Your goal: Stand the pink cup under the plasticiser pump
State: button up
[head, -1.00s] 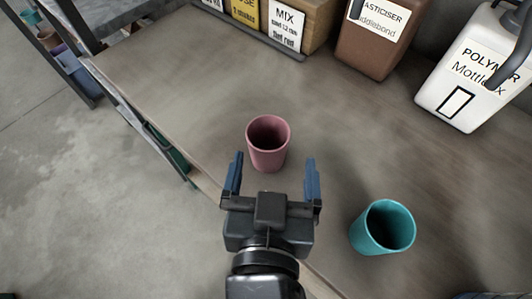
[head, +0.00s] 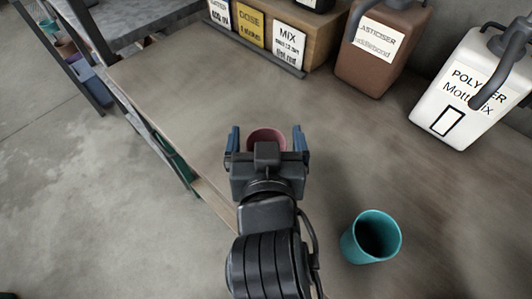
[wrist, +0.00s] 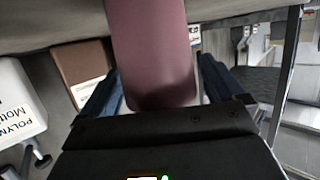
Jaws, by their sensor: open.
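The pink cup (head: 266,136) stands upright on the bench, partly hidden behind my gripper (head: 266,141) in the head view. The gripper is open, with one blue finger on each side of the cup. In the wrist view the pink cup (wrist: 152,50) fills the space between the fingers, with a gap visible near the left finger; contact at the right finger is unclear. The brown plasticiser container (head: 372,62) stands at the back of the bench, with its dark pump spout (head: 358,20) partly cut off by the frame's top edge.
A teal cup (head: 371,238) stands on the bench to the right of my arm. The white polymer container (head: 470,95) is at the back right. A wooden box with labels (head: 310,35) is left of the plasticiser. The bench between cup and containers is clear.

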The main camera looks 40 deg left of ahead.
jog(key=shift+w+a+f, duration=0.1)
jog(key=shift+w+a, duration=0.05)
jog(key=shift+w, duration=0.05)
jog(key=shift+c, duration=0.3)
jog(key=c, duration=1.1)
jog(key=shift+o, duration=0.2)
